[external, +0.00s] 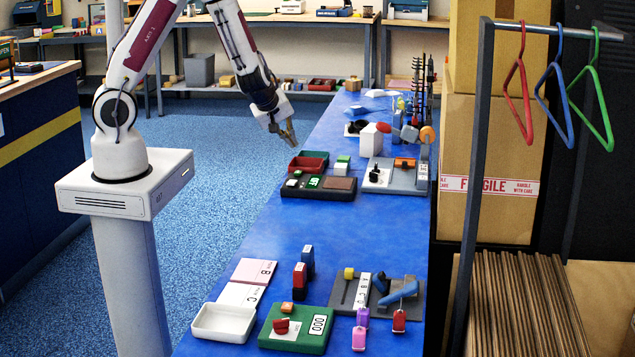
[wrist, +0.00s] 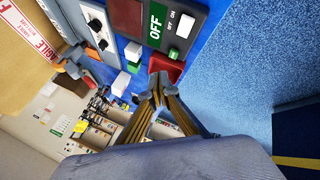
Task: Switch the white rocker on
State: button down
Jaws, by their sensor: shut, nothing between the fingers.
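The white rocker (external: 292,183) sits at the left end of a dark panel (external: 318,193) on the blue table. In the wrist view the white rocker (wrist: 186,25) is at upper right, beside small OFF and ON marks. A green sign (wrist: 155,28) next to it reads OFF; it also shows in the external view (external: 313,182). My gripper (external: 291,141) is in the air above and behind the panel, near the table's left edge, apart from the rocker. In the wrist view my gripper's fingertips (wrist: 158,80) meet with nothing between them.
A red tray (external: 308,162) lies just behind the panel, with a white-and-green block (external: 342,163) beside it. A grey panel with a black lever (external: 396,186) stands to the right.

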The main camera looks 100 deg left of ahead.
aim_at(290, 182)
jog(key=shift+f, duration=0.2)
jog(key=shift+d+f, duration=0.2)
jog(key=shift+f, duration=1.2)
jog(key=shift+d+f, duration=0.25)
jog(key=shift+f, duration=1.1)
jog(key=shift+d+f, duration=0.2)
jog(key=shift+f, duration=1.2)
jog(key=shift+f, duration=0.6)
jog(key=shift+r, duration=0.15)
jog(key=shift+r, duration=0.45)
jog(key=shift+r, duration=0.1)
jog(key=shift+a+r, duration=0.2)
jog(key=shift+r, duration=1)
jog(key=shift+a+r, duration=0.2)
jog(key=shift+r, duration=1)
